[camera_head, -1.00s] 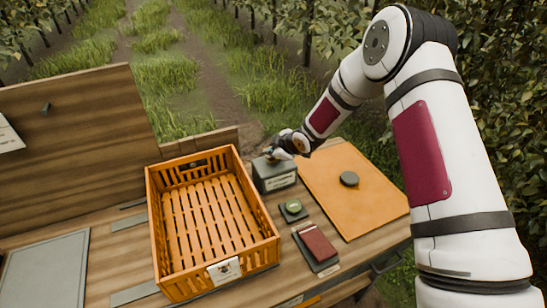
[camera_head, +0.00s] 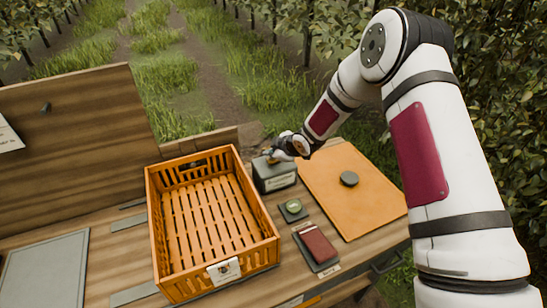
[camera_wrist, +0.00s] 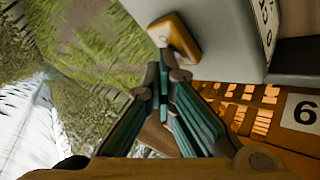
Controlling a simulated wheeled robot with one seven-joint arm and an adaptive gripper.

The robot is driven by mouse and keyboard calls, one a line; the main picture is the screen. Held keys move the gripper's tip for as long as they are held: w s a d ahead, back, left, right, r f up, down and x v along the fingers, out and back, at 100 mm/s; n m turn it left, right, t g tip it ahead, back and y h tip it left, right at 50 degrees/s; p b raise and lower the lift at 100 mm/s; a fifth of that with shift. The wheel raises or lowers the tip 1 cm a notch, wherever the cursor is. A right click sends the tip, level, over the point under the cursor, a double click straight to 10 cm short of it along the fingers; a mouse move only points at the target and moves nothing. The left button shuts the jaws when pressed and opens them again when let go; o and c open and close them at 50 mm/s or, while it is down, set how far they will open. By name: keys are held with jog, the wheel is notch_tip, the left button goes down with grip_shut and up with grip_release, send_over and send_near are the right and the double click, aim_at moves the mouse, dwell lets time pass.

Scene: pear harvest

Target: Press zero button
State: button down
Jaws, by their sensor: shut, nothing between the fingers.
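A grey box-shaped device (camera_head: 274,176) with a labelled front stands on the bench behind and right of the orange crate. In the wrist view, its pale grey body (camera_wrist: 225,30) fills the upper right, and an amber button-like block (camera_wrist: 178,36) sticks out from it. I cannot read any marking on the block. My gripper (camera_head: 272,156) is at the top of the device. In the wrist view, my gripper (camera_wrist: 163,62) is shut and empty, its fingertips right by the amber block. I cannot tell whether they touch it.
The empty orange crate (camera_head: 157,233) stands left of the device. A small green-topped item (camera_head: 293,206) and a dark red book-like item (camera_head: 317,243) lie in front. An orange board (camera_head: 375,205) with a dark disc (camera_head: 349,178) lies to the right.

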aim_at(272, 159)
jog(key=shift+r, duration=1)
jog(key=shift+r, duration=2.5)
